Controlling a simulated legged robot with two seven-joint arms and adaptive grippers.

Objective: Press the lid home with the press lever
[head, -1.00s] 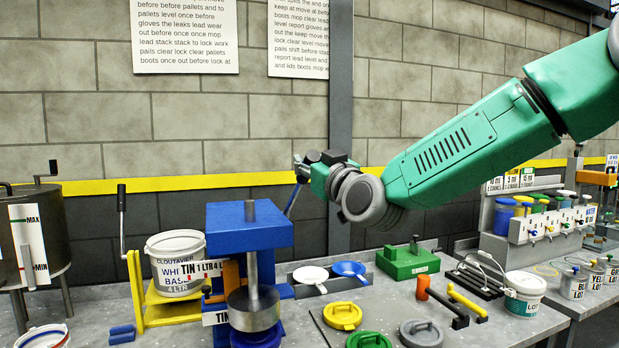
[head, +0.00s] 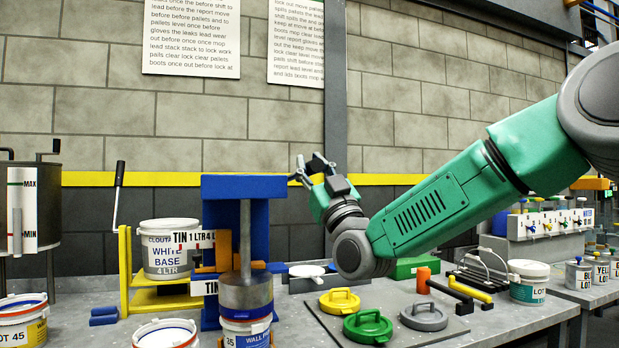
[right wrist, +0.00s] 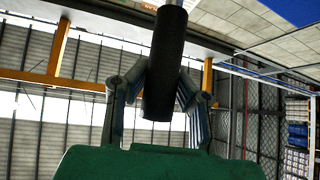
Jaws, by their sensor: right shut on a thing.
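The blue press (head: 243,187) stands on the bench, with its grey ram and round plate (head: 245,292) down over a tin (head: 245,338) with a wall paint label. The plate is at the tin's top and hides most of the lid, so how far the lid is seated cannot be told. My right gripper (head: 308,172) is at the press's upper right, level with its head. In the right wrist view its fingers are closed around the black lever handle (right wrist: 165,75). The lever is mostly hidden in the head view. My left gripper is not in view.
A white base pail (head: 172,260) stands on a yellow stand left of the press. Yellow (head: 340,301), green (head: 368,327) and grey (head: 423,317) lids lie to the right. An orange-headed mallet (head: 423,280) lies behind them. Open pails (head: 165,335) stand at the front left.

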